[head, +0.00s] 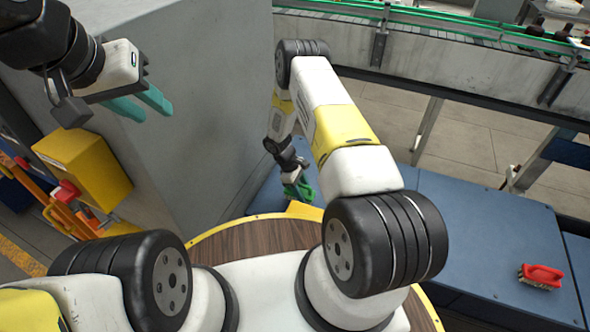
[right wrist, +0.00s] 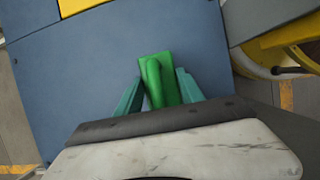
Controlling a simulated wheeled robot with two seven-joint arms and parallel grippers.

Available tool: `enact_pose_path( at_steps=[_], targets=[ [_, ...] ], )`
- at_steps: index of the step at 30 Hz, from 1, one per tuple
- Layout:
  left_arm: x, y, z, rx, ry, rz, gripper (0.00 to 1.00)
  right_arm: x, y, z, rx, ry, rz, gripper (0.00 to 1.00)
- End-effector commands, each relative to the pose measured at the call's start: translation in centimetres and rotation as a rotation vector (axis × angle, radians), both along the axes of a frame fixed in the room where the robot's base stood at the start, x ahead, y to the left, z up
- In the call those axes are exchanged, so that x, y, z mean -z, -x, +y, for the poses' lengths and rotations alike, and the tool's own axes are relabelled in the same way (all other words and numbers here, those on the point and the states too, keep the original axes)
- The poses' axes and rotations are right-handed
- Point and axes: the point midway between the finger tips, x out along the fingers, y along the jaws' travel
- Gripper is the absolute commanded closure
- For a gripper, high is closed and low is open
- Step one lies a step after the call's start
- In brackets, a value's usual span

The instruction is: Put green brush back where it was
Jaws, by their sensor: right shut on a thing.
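The green brush (right wrist: 157,80) is between the teal fingers of my right gripper (right wrist: 160,90) in the right wrist view. The right gripper (head: 296,180) is shut on it, over the blue surface (head: 437,230). In the head view only a small green part of the brush (head: 306,191) shows beside the fingers. I cannot tell whether the brush touches the surface. My left gripper (head: 139,103) is at the upper left in front of the grey block, its teal fingers apart and empty.
A red brush (head: 541,276) with pale bristles lies on the blue surface at the right. A conveyor with green rails (head: 450,25) runs along the back. A tall grey block (head: 205,90) and a yellow box (head: 85,168) stand at the left. The blue surface between is clear.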

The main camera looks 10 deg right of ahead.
Motion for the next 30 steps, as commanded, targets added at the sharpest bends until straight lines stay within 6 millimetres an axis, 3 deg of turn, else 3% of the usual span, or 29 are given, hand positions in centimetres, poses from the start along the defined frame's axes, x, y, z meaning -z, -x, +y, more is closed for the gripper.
enact_pose_path(
  at_steps=[5,15,16,18,30],
  targets=[
    [0.0,0.0,0.0,0.0,0.0,0.0,0.66,2.5,0.1,0.0,0.0,0.0,0.001,1.0],
    [0.0,0.0,0.0,0.0,0.0,0.0,0.66,2.8,0.1,0.0,0.0,0.0,0.001,1.0],
    [0.0,0.0,0.0,0.0,0.0,0.0,0.66,2.7,0.1,0.0,0.001,0.0,0.0,0.49],
    [0.0,0.0,0.0,0.0,0.0,0.0,0.66,2.7,0.0,0.0,0.001,0.0,0.0,0.35],
    [0.0,0.0,0.0,0.0,0.0,0.0,0.66,2.3,0.0,0.1,0.001,-0.001,-0.001,0.33]
  ],
)
